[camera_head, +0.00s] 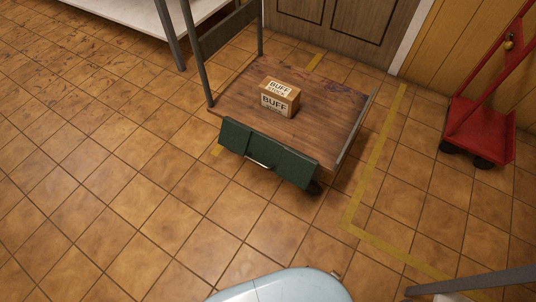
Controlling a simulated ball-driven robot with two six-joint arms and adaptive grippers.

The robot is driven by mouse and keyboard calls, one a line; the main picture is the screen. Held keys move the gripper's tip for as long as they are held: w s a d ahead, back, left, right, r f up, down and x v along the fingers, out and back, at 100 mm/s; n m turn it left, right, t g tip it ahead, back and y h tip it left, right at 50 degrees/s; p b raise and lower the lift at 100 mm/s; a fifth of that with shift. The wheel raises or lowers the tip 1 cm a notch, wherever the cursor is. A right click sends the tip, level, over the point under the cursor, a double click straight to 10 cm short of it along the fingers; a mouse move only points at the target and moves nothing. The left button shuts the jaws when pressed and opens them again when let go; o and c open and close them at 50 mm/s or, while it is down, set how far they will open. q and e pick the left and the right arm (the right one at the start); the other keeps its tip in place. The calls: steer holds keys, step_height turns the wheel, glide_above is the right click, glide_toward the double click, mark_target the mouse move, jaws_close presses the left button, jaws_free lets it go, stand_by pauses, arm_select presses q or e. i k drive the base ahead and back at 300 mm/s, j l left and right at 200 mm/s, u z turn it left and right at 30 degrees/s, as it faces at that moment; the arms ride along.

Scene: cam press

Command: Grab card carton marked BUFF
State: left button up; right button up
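The card carton marked BUFF (278,98) is a small brown box with white labels on its top and front. It rests on the wooden deck of a cart (328,113), near the middle. Nothing touches it from above. Neither of my grippers shows in the head view, so their state cannot be seen.
A green panel with a handle (262,155) lines the cart's near side. Grey posts (186,45) rise at its left. A red hand truck (480,125) stands at the right by the wall. Yellow tape (374,172) marks the tiled floor. Open floor lies left and in front.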

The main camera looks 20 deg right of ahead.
mark_target(281, 98)
steer(key=i+j+z, duration=0.5)
steer(key=i+j, duration=0.9)
steer(key=i, duration=0.1)
